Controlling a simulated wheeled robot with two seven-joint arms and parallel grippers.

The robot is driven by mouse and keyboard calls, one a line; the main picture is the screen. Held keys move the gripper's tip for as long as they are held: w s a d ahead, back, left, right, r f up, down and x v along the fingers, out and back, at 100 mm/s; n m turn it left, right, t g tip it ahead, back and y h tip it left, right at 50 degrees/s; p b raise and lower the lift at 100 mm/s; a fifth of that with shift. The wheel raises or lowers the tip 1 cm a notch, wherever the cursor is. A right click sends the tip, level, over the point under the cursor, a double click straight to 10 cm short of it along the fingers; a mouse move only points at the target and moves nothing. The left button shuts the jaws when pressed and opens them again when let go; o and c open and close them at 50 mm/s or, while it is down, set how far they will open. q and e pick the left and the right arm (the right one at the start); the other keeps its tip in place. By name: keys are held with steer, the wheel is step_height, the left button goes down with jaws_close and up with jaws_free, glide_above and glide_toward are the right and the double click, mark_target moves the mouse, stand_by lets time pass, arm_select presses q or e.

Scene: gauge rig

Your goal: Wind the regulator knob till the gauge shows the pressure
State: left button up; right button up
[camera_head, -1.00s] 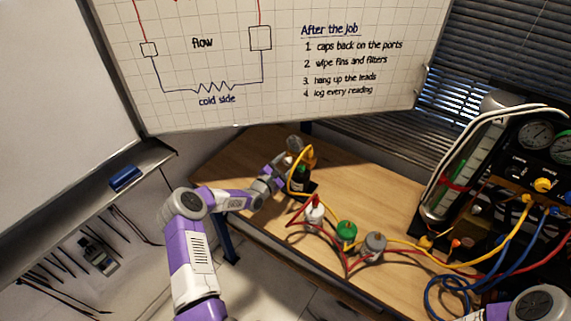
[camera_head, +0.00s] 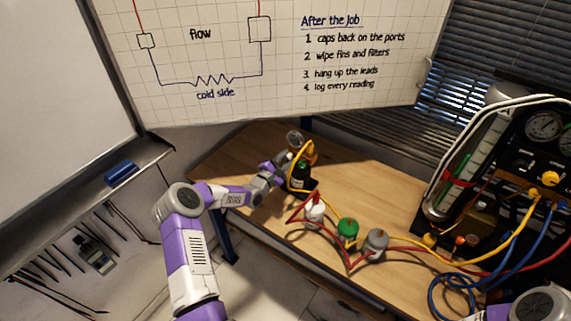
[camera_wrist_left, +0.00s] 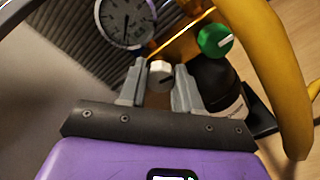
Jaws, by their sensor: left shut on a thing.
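The regulator knob (camera_wrist_left: 160,73) is a small white knob with a dark mark, between my left gripper's fingers in the left wrist view. My left gripper (camera_wrist_left: 157,88) is shut on it; it also shows at the small rig in the head view (camera_head: 281,171). The round pressure gauge (camera_wrist_left: 126,20) has a white dial just above and left of the knob; its scale is too small to read. It also shows in the head view (camera_head: 294,139). A black bottle (camera_wrist_left: 218,85) with a green knob (camera_wrist_left: 215,40) stands right of the fingers. My right gripper is out of view.
A yellow hose (camera_wrist_left: 268,60) arches close on the right of the wrist view. White (camera_head: 315,212), green (camera_head: 347,228) and grey (camera_head: 376,241) capped items and red hoses lie along the bench (camera_head: 390,200). A gauge manifold (camera_head: 535,160) stands at the right.

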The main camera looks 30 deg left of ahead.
arm_select(q)
steer(key=m+b, duration=0.2)
steer(key=b, duration=0.1)
steer(key=m+b, duration=0.2)
steer(key=m, duration=0.1)
steer(key=m+b, duration=0.3)
steer(key=shift+f+b, duration=0.25)
steer(key=shift+b, duration=0.1)
steer(key=m+b, duration=0.5)
steer(key=m, duration=0.1)
steer(key=shift+m, duration=0.3)
steer(key=m+b, duration=0.5)
steer(key=m, duration=0.1)
steer(key=shift+a+r+m+b, duration=0.15)
steer(key=shift+m+b, duration=1.35)
steer(key=shift+m, duration=0.9)
steer(key=o, duration=1)
steer(key=shift+o, duration=0.2)
